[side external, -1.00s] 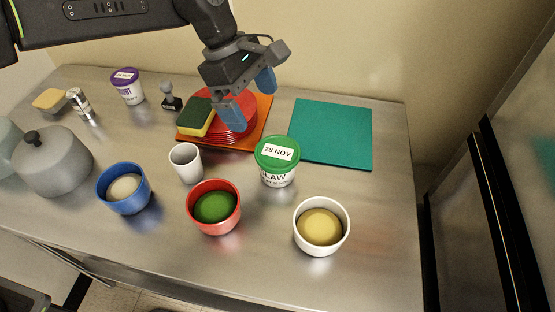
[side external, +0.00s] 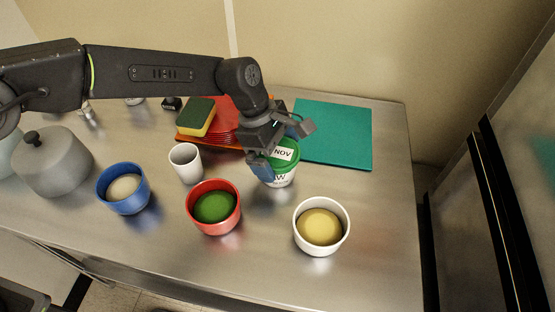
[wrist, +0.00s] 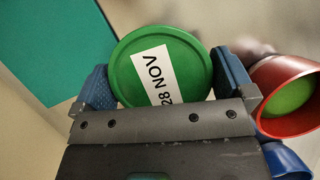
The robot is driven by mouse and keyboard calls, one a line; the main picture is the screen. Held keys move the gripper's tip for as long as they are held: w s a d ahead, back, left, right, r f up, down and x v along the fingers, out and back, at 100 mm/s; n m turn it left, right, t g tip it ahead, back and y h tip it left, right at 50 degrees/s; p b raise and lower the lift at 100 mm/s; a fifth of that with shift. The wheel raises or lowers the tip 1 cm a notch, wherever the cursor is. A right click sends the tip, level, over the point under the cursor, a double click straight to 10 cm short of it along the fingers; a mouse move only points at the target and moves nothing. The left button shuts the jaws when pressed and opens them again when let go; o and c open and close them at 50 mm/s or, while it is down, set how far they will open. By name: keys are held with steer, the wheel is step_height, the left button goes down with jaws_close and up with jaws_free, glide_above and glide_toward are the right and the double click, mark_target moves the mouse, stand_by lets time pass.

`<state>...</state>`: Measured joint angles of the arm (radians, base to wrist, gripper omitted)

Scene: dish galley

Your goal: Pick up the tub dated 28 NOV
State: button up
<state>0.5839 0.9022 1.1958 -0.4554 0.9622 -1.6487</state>
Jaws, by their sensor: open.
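The tub dated 28 NOV (side external: 285,151) is white with a green lid and a white date label, and stands upright on the steel counter. Its green lid (wrist: 192,50) fills the middle of the wrist view. My gripper (side external: 277,152) is lowered over the tub with its blue fingers at either side of it. In the wrist view my gripper (wrist: 165,85) is open, one finger left and one right of the lid. Part of the tub is hidden behind my gripper in the side view. I cannot tell whether either finger touches it.
A red bowl (side external: 231,222) and a white cup (side external: 184,165) stand left of the tub; a white bowl (side external: 312,246) stands in front. A teal board (side external: 345,135) lies behind right.

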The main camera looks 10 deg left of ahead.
steer(key=shift+f, duration=0.15)
steer(key=shift+c, duration=0.3)
steer(key=c, duration=0.6)
steer(key=shift+d, duration=0.1)
steer(key=shift+c, duration=0.2)
steer(key=shift+r, duration=0.2)
